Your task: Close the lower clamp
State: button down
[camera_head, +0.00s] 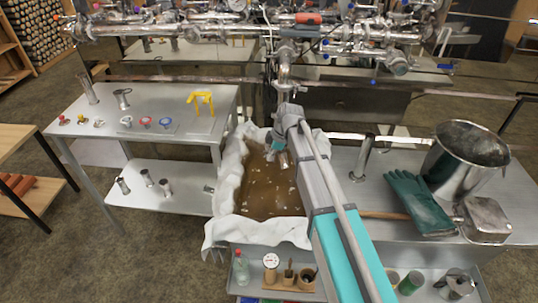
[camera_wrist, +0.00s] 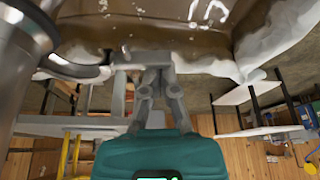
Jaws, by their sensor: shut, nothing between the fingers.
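A polished vertical pipe (camera_head: 284,78) hangs from the overhead pipework above the cloth-lined pan (camera_head: 285,232) of brown liquid. A clamp on its lower end cannot be made out in the head view, where my arm's end covers that area. In the wrist view a large shiny metal fitting (camera_wrist: 22,50) with a curved bar (camera_wrist: 75,68) is close at the left; I cannot tell whether this is the lower clamp. My gripper (camera_wrist: 153,58) is shut and empty, to the right of this bar. In the head view my gripper (camera_head: 283,160) is over the pan, its fingertips hard to see.
The left steel table (camera_head: 190,125) holds a yellow bracket (camera_head: 201,102), small coloured parts and metal cups. On the right bench are a steel pot (camera_head: 462,160), green gloves (camera_head: 420,203) and a metal box (camera_head: 487,218). Horizontal pipework (camera_head: 210,30) runs across the back.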

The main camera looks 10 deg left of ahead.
jog(key=shift+s, duration=0.1)
dwell(0.5)
notch_tip(320, 180, up, 10)
jog(key=a+p, duration=0.1)
jog(key=p, duration=0.8)
jog(key=shift+f, duration=0.25)
jog(key=shift+s+f, duration=0.1)
jog(key=shift+f, duration=0.1)
notch_tip(320, 180, down, 9)
jog(key=b, duration=0.9)
jog(key=shift+d, duration=0.3)
